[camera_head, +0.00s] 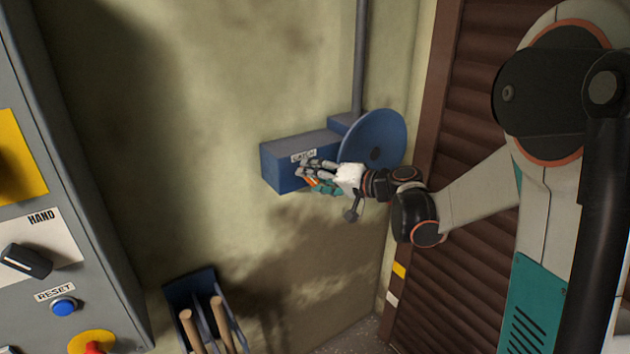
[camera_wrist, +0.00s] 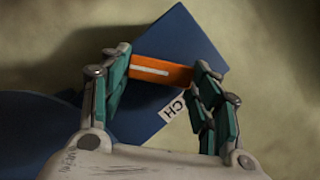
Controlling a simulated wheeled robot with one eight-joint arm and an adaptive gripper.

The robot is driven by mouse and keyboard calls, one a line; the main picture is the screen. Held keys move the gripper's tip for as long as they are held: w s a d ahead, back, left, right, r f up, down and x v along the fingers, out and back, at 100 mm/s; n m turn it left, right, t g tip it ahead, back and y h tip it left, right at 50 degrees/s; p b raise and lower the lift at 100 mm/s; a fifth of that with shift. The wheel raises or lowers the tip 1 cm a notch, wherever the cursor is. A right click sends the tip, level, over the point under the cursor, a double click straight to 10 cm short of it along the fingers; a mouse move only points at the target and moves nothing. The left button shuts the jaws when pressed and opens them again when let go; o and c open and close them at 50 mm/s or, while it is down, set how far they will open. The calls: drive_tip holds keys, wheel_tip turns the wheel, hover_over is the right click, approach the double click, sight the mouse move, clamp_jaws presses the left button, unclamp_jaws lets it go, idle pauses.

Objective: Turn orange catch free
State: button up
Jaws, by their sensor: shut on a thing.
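The orange catch (camera_wrist: 160,71) is a short bar with a pale line along it, on the face of a blue box (camera_head: 283,170) fixed to the wall. My gripper (camera_wrist: 165,72) has its teal-padded fingers on both ends of the catch in the wrist view. In the head view my gripper (camera_head: 308,174) is at the front of the box, just below the CATCH label (camera_head: 303,156), and only a bit of orange shows between the fingers. The label also shows in part in the wrist view (camera_wrist: 174,107).
A blue disc (camera_head: 372,138) stands right of the box, with a grey pipe (camera_head: 360,60) above. A control panel (camera_head: 60,200) with a knob and buttons is at left. A blue holder (camera_head: 190,286) with wooden handles is low on the wall. A brown slatted shutter (camera_head: 480,90) is at right.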

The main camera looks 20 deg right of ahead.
drive_tip(key=shift+d+f+m+t+y+b, duration=0.1)
drive_tip(key=shift+m+t+y+b, duration=0.3)
drive_tip(key=shift+m, duration=0.6)
drive_tip(key=shift+a+f+m+t+y+b, duration=0.15)
drive_tip(key=shift+m+y+b, duration=0.4)
drive_tip(key=shift+m, duration=0.45)
drive_tip(key=shift+d+f+m+t+y+b, duration=0.15)
drive_tip(key=shift+m+y+b, duration=0.2)
drive_tip(key=shift+m+b, duration=0.5)
drive_tip(key=shift+m, duration=0.25)
drive_tip(key=o, duration=1)
drive_tip(key=shift+o, duration=0.2)
drive_tip(key=v, duration=1.2)
